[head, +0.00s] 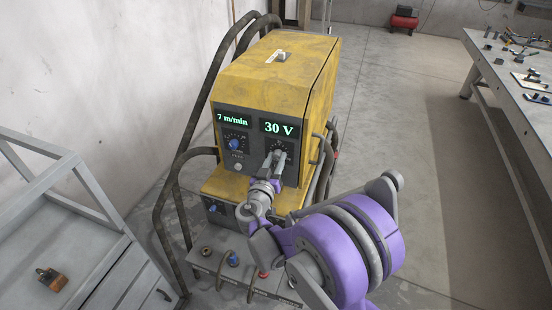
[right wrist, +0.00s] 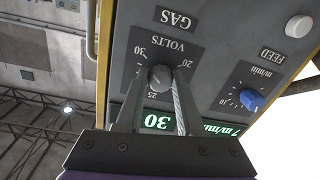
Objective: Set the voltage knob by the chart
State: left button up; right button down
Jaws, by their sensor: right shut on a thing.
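The yellow welding machine (head: 285,75) stands in the middle of the head view. Its right display (head: 279,128) reads 30 V. My right gripper (head: 275,157) reaches its front panel and is shut on the grey voltage knob (right wrist: 160,77), one finger on either side. The knob sits under the VOLTS label in the right wrist view, where the panel appears upside down, with marks 20, 25 and 30 around it. In the head view the gripper mostly hides the knob. No chart can be made out. My left gripper is not in view.
The blue feed knob (head: 235,144) sits left of the voltage knob, under a display (head: 232,119) reading 7 m/min. Dark hoses and rails (head: 185,165) flank the machine. A grey cart (head: 60,225) stands left, a workbench (head: 505,90) with tools right. The floor between machine and bench is clear.

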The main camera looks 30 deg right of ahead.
dwell(0.5)
jog(key=c, duration=0.5)
grip_release()
jog(key=shift+a, duration=0.1)
jog(key=b+v, duration=0.1)
jog(key=v, duration=0.9)
jog(key=shift+s+a, duration=0.2)
jog(key=shift+s, duration=0.1)
